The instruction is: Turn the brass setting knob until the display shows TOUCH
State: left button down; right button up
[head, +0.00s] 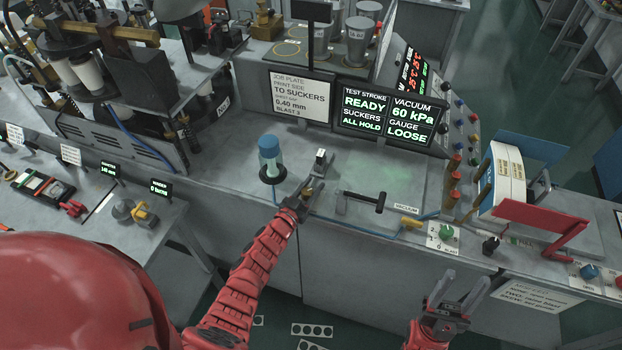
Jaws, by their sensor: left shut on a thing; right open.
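The display (392,116) at the back of the bench reads "TEST STROKE READY", "SUCKERS ALL HOLD", "VACUUM 60 kPa" and "GAUGE LOOSE". My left gripper (305,194) is shut on a small brass-coloured piece, which looks like the brass setting knob (309,190), at the front of a small upright fixture (320,160). The fingers hide much of the knob. My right gripper (444,290) is open and empty, in front of the bench's front edge.
A blue-capped bottle (270,158) stands left of the fixture. A black-handled lever (361,200) lies to its right. A job plate sign (300,97) reads "0.40 mm". A green knob (446,232), a yellow valve (410,223) and a red bracket (540,222) are further right.

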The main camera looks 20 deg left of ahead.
pick_arm(q)
jog(key=shift+d+r+m+h+p, duration=0.1)
jog(key=shift+m+h+p, duration=0.2)
jog(key=shift+m+h, duration=0.3)
jog(key=shift+s+h, duration=0.1)
jog(key=shift+h, duration=0.2)
jog(key=shift+c, duration=2.1)
grip_release()
jog(key=shift+s, duration=0.1)
jog(key=b+v, duration=0.6)
jog(key=v, duration=1.1)
jog(key=shift+r, duration=0.2)
